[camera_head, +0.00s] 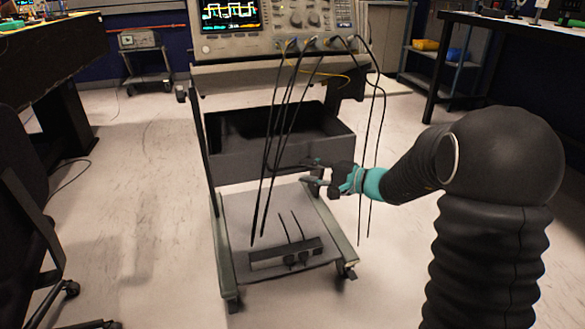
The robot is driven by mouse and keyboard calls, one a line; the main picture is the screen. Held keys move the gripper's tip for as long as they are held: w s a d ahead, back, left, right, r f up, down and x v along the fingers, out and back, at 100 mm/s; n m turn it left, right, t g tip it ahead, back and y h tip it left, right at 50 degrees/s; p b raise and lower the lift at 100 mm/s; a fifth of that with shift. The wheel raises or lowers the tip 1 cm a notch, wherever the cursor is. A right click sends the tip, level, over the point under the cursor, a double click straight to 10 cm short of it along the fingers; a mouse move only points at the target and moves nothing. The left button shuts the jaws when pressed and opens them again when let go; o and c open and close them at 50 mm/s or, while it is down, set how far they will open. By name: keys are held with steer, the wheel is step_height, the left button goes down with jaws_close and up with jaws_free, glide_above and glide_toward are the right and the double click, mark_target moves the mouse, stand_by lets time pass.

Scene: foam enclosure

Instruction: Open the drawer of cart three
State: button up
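A cart (336,232) with an oscilloscope on top stands in the middle of the view. Its dark grey drawer (230,168) juts out toward me below the top shelf, and its dark inside shows. My gripper (306,172), dark with a teal band behind it, is at the right part of the drawer's front, near its lower edge. The fingers look slightly apart, but they are small and dark against the drawer. I cannot tell whether they touch it or hold a handle. I see no number on the cart.
The oscilloscope (275,22) has black cables hanging in front of the drawer. A power strip (286,257) lies on the cart's lower shelf. A dark bench and a chair (25,215) are at the left, another bench (520,25) at the right. The floor left of the cart is clear.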

mark_target(294, 168)
steer(key=shift+x, duration=2.7)
steer(key=shift+c, duration=0.2)
jaws_close()
